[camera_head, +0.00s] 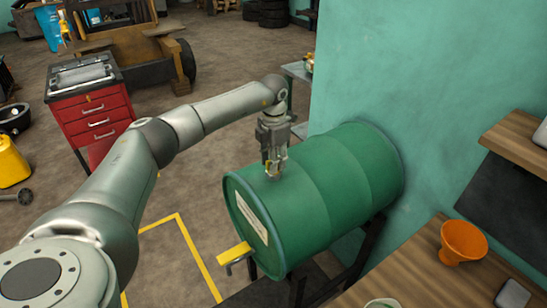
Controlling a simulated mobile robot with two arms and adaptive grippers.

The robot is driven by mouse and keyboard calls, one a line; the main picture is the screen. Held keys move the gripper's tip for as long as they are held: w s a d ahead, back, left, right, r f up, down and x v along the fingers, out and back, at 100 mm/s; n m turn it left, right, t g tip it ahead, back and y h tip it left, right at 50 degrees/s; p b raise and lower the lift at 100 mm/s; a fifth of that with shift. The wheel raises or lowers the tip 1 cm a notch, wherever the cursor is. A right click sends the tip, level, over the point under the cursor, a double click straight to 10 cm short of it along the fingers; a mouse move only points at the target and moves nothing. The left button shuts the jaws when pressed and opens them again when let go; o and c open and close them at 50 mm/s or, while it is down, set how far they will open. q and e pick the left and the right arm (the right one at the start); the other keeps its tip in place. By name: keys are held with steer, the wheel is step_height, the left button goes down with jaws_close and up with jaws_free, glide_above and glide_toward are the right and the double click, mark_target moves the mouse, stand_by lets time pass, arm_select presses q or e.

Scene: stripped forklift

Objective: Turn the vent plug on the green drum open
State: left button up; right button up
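The green drum (325,205) lies on its side on a dark stand, with a pale label (251,211) on its near end. My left gripper (272,170) points down at the upper side of the drum, close to its labelled end. The fingertips are at or just above the drum's surface. The vent plug cannot be made out clearly; the fingers cover the spot beneath them. Whether the fingers are apart or closed on something is too small to tell. My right gripper is not in view.
A yellow-handled tap (235,254) sticks out low on the drum's end. A green wall (430,90) stands close behind the drum. A wooden bench (408,274) with an orange funnel (463,242) is at the right. A red tool cabinet (92,108) stands left.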

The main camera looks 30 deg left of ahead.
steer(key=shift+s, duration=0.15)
arm_select(q)
steer(key=shift+c, duration=0.2)
jaws_close()
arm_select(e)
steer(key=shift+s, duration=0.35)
